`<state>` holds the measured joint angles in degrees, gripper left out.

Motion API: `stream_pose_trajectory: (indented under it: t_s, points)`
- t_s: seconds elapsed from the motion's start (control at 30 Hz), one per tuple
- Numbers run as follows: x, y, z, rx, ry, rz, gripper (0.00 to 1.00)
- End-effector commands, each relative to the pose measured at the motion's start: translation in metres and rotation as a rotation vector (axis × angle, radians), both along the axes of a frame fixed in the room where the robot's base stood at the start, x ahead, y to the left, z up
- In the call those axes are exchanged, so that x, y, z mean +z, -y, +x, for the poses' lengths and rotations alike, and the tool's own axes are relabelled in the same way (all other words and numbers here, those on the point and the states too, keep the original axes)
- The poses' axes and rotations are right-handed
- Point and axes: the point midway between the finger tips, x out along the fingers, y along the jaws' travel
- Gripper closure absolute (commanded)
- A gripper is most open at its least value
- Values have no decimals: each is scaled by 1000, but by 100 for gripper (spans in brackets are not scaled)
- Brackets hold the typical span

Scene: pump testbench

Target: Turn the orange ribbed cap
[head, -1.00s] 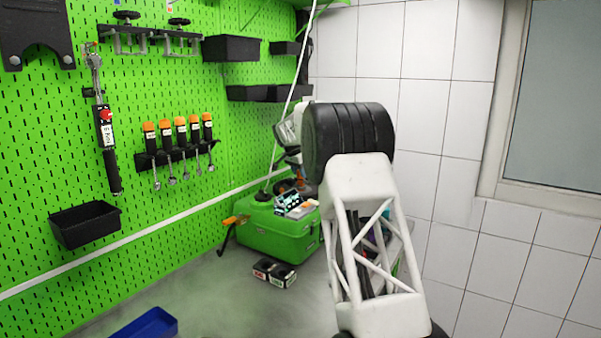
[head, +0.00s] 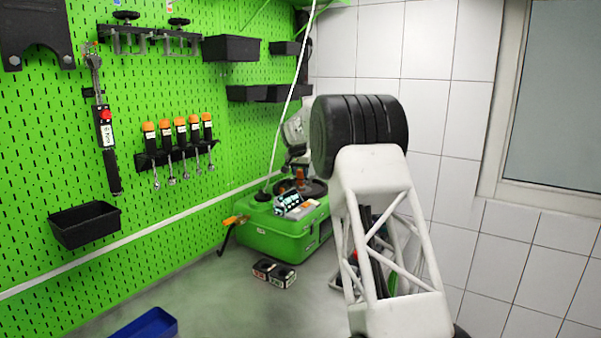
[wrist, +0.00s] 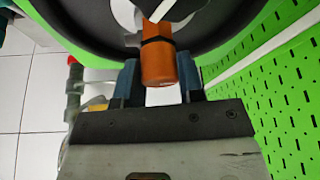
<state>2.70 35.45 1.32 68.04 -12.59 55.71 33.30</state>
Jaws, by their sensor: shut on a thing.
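The orange cap (wrist: 158,64) stands between the two blue-grey fingers of my gripper (wrist: 160,82) in the wrist view, with a dark band around it. The fingers are shut on its sides; its ribs are too blurred to make out. Beyond it is a dark round rim (wrist: 85,45) with a white part inside. In the head view the orange cap (head: 300,176) shows small on top of the green pump case (head: 270,232). My grey gripper body is just above it there, its fingertips too small to tell.
A small device with a screen (head: 288,203) sits on the case's front. A blue tray (head: 146,324) is at the front left. The green pegboard (head: 60,150) holds tools; a white tiled wall is at right.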

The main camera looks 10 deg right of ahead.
Motion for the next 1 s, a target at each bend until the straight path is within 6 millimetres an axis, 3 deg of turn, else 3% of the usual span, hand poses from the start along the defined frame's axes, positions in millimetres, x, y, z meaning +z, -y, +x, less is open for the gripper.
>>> stream_pose_trajectory:
  t_s: [0.5, 0.53, 0.67, 1.0]
  points:
    - [-1, 0, 0, 28, -1, 1, 88]
    - [-1, 0, 0, 28, -1, 1, 60]
    - [0, 0, 0, 28, -1, 1, 40]
    - [1, 0, 0, 28, -1, 1, 39]
